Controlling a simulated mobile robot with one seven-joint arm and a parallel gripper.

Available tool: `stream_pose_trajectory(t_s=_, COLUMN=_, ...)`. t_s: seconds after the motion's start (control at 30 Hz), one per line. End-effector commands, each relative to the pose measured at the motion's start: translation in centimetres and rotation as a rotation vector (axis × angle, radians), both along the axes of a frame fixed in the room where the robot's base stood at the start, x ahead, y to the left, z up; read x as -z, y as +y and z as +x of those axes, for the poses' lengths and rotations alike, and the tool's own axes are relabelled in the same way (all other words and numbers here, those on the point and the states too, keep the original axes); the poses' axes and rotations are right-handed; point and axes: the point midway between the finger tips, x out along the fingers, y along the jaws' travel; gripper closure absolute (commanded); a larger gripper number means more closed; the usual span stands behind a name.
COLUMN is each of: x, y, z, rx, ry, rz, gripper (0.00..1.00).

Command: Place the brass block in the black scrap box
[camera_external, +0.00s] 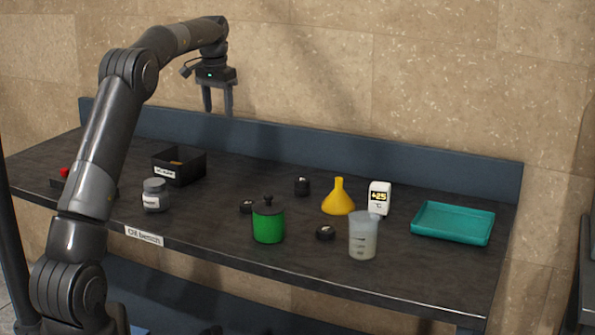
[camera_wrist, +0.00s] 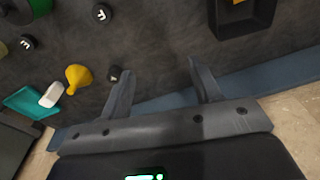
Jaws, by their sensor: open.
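The black scrap box (camera_external: 191,171) stands at the back left of the bench, with a white label on its front. A small brass-coloured piece (camera_external: 176,162), which looks like the brass block, lies inside it. In the wrist view the box (camera_wrist: 236,27) is at the top right, cut by the frame edge. My gripper (camera_external: 218,113) is open and empty, raised above the back of the bench, up and to the right of the box and apart from it. Its two fingers (camera_wrist: 160,68) also show in the wrist view with nothing between them.
A grey jar (camera_external: 155,196), green lidded pot (camera_external: 268,223), yellow funnel (camera_external: 338,201), white display (camera_external: 379,197), beaker (camera_external: 363,238) and teal tray (camera_external: 452,223) stand on the bench. Several small black pieces (camera_external: 302,187) lie among them. A blue back rail (camera_external: 300,146) runs behind.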

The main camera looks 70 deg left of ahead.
Motion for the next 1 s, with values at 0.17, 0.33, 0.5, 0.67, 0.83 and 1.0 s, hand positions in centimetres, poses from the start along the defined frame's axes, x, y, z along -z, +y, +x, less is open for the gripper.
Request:
stream_pose_trajectory(t_s=0.17, x=-4.0, y=-9.4, z=3.4, rx=0.086, ry=-0.039, rz=0.036, gripper=0.42)
stream_pose_trajectory(t_s=0.33, x=-6.6, y=-18.2, z=4.6, rx=0.163, ry=-0.080, rz=0.065, gripper=0.42)
stream_pose_trajectory(t_s=0.5, x=-8.0, y=-26.9, z=4.0, rx=0.239, ry=-0.124, rz=0.087, gripper=0.42)
stream_pose_trajectory(t_s=0.67, x=-8.3, y=-34.7, z=2.1, rx=0.312, ry=-0.169, rz=0.102, gripper=0.42)
stream_pose_trajectory(t_s=0.83, x=-7.6, y=-42.0, z=-1.3, rx=0.390, ry=-0.219, rz=0.112, gripper=0.42)
stream_pose_trajectory(t_s=1.0, x=-5.7, y=-48.1, z=-5.6, rx=0.468, ry=-0.272, rz=0.116, gripper=0.42)
